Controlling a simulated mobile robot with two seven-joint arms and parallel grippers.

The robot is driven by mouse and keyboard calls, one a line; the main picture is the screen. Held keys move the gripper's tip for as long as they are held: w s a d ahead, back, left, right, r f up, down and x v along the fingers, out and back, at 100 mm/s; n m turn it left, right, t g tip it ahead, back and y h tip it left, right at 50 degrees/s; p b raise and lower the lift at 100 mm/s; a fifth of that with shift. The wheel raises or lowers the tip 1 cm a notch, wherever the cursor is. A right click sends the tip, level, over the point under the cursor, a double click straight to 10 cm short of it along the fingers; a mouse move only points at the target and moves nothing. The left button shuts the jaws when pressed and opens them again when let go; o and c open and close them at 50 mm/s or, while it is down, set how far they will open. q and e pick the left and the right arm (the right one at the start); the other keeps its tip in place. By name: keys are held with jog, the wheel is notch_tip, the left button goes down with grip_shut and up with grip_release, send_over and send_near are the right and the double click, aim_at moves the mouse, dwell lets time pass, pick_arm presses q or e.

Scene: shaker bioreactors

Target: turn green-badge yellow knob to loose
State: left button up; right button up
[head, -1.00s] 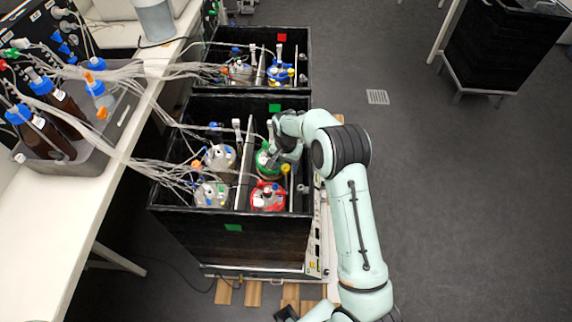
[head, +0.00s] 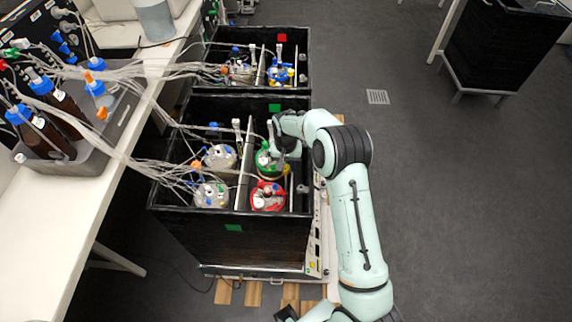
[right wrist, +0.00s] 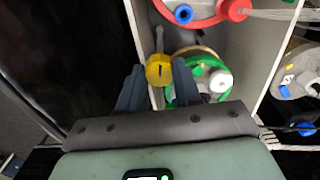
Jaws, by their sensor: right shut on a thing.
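The yellow knob (right wrist: 159,70) shows in the right wrist view, a round cap with a dark slot mark, beside the green-ringed bottle (right wrist: 204,76). My right gripper (right wrist: 158,66) is shut on it, one finger on each side. In the head view my right gripper (head: 284,154) reaches down into the black box with the green badge (head: 233,227), at the green-lidded bottle (head: 265,160); the knob is mostly hidden there by the gripper.
A red-lidded bottle (head: 268,196) stands in front of the green one. A light divider (head: 244,165) separates them from two clear-lidded bottles with tubes. Behind is the red-badge box (head: 282,38).

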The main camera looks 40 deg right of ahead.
jog(key=n, duration=0.5)
jog(key=shift+n, duration=0.3)
jog(key=n, duration=0.4)
jog(key=n+p, duration=0.1)
jog(key=n, duration=0.4)
jog(key=shift+r+n, duration=0.1)
jog(key=shift+n, duration=0.3)
pick_arm(q)
jog(key=shift+w+r+p, duration=0.25)
jog(key=shift+w+r, duration=0.2)
jog(key=shift+r, duration=0.2)
jog(key=shift+w+r+p, duration=0.2)
jog(key=shift+w+r, duration=0.2)
jog(key=shift+r, duration=0.2)
pick_arm(e)
jog(key=shift+n, duration=2.3)
jog(key=o, duration=1)
jog(key=shift+o, duration=0.2)
pick_arm(q)
jog(key=shift+w+r, duration=0.25)
jog(key=shift+r, duration=0.05)
pick_arm(e)
notch_tip(320, 180, up, 13)
jog(key=shift+r, duration=0.15)
